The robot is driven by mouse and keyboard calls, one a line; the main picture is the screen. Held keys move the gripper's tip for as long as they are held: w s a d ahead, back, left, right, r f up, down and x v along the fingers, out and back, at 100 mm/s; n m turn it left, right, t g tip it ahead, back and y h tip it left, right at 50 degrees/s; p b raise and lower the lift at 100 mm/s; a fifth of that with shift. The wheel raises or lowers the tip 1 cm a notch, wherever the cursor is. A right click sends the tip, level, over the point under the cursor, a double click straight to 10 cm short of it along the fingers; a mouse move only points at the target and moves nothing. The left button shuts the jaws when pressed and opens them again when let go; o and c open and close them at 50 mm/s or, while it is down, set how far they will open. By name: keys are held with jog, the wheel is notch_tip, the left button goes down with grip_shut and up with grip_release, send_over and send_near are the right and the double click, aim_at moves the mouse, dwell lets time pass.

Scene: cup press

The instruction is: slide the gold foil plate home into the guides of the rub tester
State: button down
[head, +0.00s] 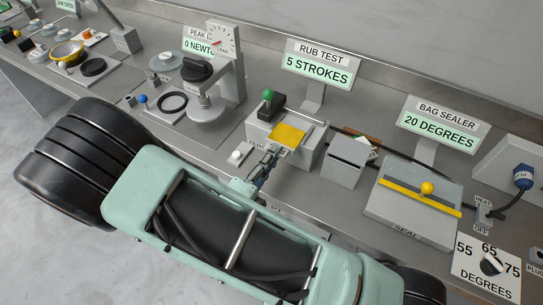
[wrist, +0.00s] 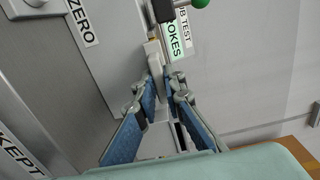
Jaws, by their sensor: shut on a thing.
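The gold foil plate (head: 289,134) shows as a yellow square on top of the grey rub tester (head: 262,131), toward its right side. My gripper (head: 269,158) reaches in from the front and is shut on the plate's near end. In the wrist view my gripper (wrist: 166,84) has its two blue-padded fingers closed on a pale, narrow piece seen nearly edge-on. The plate looks roughly flat and over the tester's top. The guides are too small to make out, so I cannot tell how far in the plate sits.
A green-knobbed lever on a black block (head: 267,104) stands behind the plate. The rub test sign (head: 318,69) reads 5 strokes. A grey box (head: 344,161) stands to the right, a small button box (head: 238,154) to the left. The force gauge press (head: 224,65) is farther left.

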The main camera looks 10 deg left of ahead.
jog(key=shift+x, duration=1.5)
jog(key=c, duration=1.9)
grip_release()
jog(key=shift+c, duration=0.2)
jog(key=v, duration=1.2)
